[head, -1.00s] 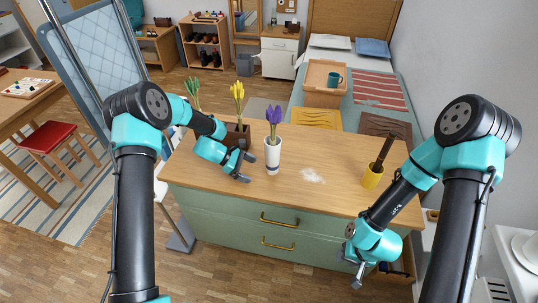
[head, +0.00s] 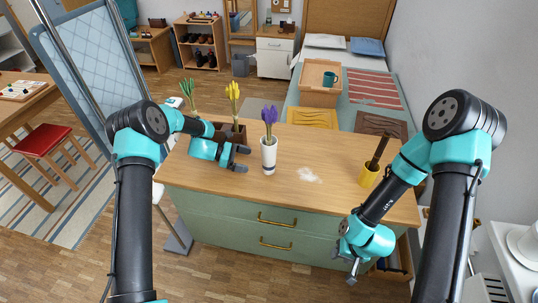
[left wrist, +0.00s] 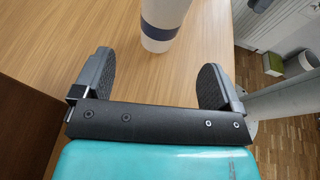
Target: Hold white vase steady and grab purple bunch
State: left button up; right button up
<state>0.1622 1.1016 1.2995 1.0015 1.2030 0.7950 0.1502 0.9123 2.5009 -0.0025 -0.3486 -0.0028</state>
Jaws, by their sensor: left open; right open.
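The white vase (head: 269,158) stands upright on the dresser top, with a dark band near its base. The purple bunch (head: 269,118) stands in it, green stems below the blooms. My left gripper (head: 243,159) is open just left of the vase, its fingers pointing toward it. In the left wrist view the lower part of the vase (left wrist: 160,22) lies ahead, between the lines of the two open fingers (left wrist: 158,75), not touched. My right gripper (head: 345,268) is open and empty, low in front of the dresser at the right, far from the vase.
A dark wooden box (head: 229,133) with yellow flowers (head: 233,97) stands behind my left gripper. A yellow cup (head: 369,175) with a dark brush is at the right. White powder (head: 308,175) lies right of the vase. An open drawer (head: 388,268) is beside my right gripper.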

aim_at(266, 164)
pick_arm(q)
jog(key=shift+x, duration=4.55)
jog(key=shift+c, duration=0.4)
jog(key=c, duration=0.7)
jog(key=shift+c, duration=0.6)
pick_arm(e)
jog(key=o, duration=0.6)
jog(key=shift+o, duration=0.2)
jog(key=shift+w, duration=0.15)
